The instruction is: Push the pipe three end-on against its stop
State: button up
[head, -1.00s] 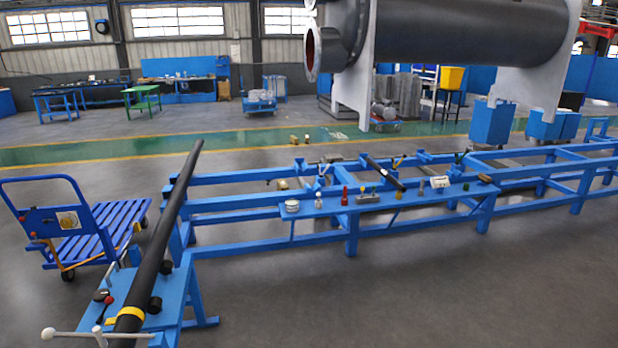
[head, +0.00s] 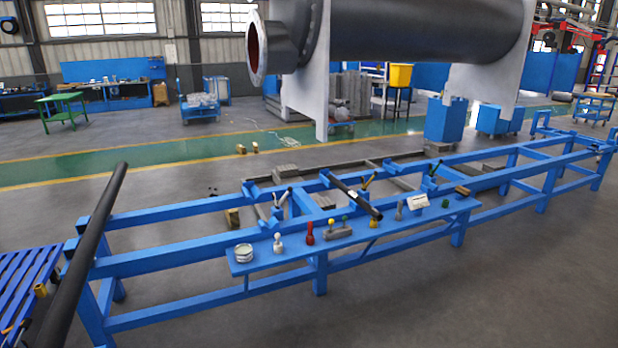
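Two dark pipes are in the head view, and I cannot tell which one is pipe three. A short black pipe (head: 353,196) lies across the blue rail frame among small clamp handles, its near end over the tool shelf. A long black pipe (head: 85,255) slants up at the left, its near end cut off by the picture edge. I cannot pick out the stop. My gripper is not in view.
The blue rail frame (head: 190,258) runs across to the right. Its shelf (head: 293,266) holds a white tin (head: 243,253), a red tool (head: 310,233) and other small items. A big flanged shell (head: 420,40) hangs above. A blue cart (head: 25,285) stands at left. The front floor is clear.

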aim_at(377, 214)
jog(key=i+z, duration=0.2)
jog(key=i, duration=0.55)
jog(key=i+j+z, duration=0.2)
jog(key=i, duration=0.55)
jog(key=i+l+u, duration=0.5)
jog(key=i, duration=0.35)
jog(key=i+l+u, duration=0.45)
jog(key=i+l, duration=0.35)
jog(key=l, duration=0.1)
